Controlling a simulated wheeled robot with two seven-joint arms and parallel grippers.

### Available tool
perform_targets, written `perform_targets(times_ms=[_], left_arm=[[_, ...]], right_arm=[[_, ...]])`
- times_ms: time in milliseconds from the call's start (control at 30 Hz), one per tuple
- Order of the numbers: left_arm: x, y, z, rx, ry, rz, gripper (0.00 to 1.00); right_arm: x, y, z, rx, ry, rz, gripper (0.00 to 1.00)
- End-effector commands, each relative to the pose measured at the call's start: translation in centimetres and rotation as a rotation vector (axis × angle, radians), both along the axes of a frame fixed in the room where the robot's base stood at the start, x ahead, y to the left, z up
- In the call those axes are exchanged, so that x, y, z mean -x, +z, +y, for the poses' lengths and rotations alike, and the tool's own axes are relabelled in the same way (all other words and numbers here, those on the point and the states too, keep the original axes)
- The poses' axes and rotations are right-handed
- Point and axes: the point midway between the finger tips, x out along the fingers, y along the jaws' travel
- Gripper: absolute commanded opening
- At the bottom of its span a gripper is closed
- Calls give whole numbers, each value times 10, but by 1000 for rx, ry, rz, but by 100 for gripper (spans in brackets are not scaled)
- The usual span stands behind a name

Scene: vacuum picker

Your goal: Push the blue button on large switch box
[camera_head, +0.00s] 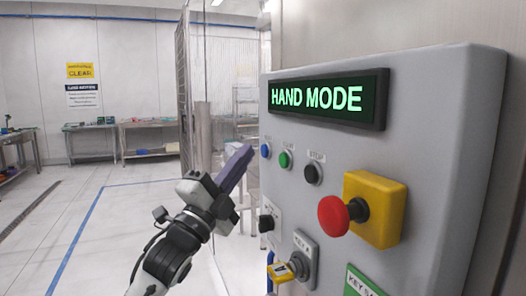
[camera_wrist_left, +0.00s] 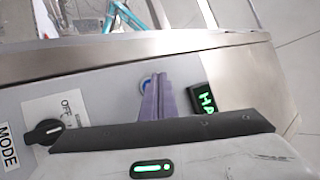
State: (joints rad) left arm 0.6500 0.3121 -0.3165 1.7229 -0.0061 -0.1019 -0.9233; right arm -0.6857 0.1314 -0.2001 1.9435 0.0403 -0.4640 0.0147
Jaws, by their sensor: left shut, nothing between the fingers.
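The large grey switch box (camera_head: 420,150) fills the right side of the head view, with a lit green "HAND MODE" display (camera_head: 328,98). The blue button (camera_head: 265,150) is at the left end of the button row, beside a green button (camera_head: 285,159) and a black button (camera_head: 313,173). My left gripper (camera_head: 245,154) is shut and empty, its purple fingers just left of the blue button. In the left wrist view the fingertips (camera_wrist_left: 155,82) overlap the blue button (camera_wrist_left: 147,80), hiding most of it; I cannot tell whether they touch it. My right gripper is not in view.
A red emergency knob (camera_head: 334,215) on a yellow block sticks out from the box. Below are a key switch (camera_head: 299,262) and a black selector knob (camera_head: 267,223). Workbenches (camera_head: 148,124) and a mesh fence stand behind; the floor at left is clear.

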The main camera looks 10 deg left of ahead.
Motion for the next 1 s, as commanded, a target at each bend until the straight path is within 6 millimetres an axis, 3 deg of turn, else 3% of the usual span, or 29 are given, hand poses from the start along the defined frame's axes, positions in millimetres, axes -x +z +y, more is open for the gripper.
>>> perform_targets(times_ms=[433, 1000], left_arm=[[24, 0, 35, -2, 1, -1, 0], [26, 0, 39, 0, 0, 0, 0]], right_arm=[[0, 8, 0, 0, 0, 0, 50], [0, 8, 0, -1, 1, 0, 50]])
